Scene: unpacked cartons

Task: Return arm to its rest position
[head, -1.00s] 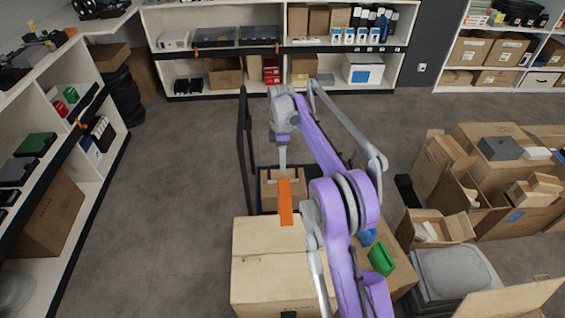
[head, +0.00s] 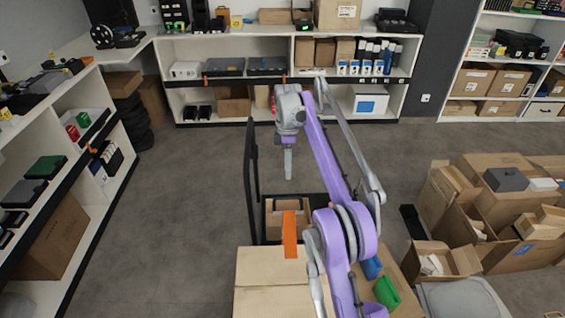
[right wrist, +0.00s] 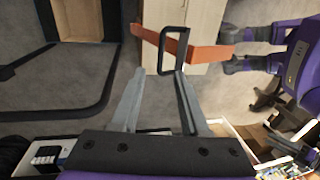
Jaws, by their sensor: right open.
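My right arm, purple and grey, reaches forward over the cartons in the head view. Its gripper (head: 288,165) hangs pointing down above the black cart, seen against the grey floor. In the right wrist view the two grey fingers of the right gripper (right wrist: 158,82) stand apart with nothing between them. My left gripper is not in view.
A black cart (head: 252,180) with a tall handle holds an open carton. A blue item and a green item (head: 386,292) lie right of my arm. Opened cartons (head: 500,215) crowd the right side. Shelves line the left and back. Floor is free left of the cart.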

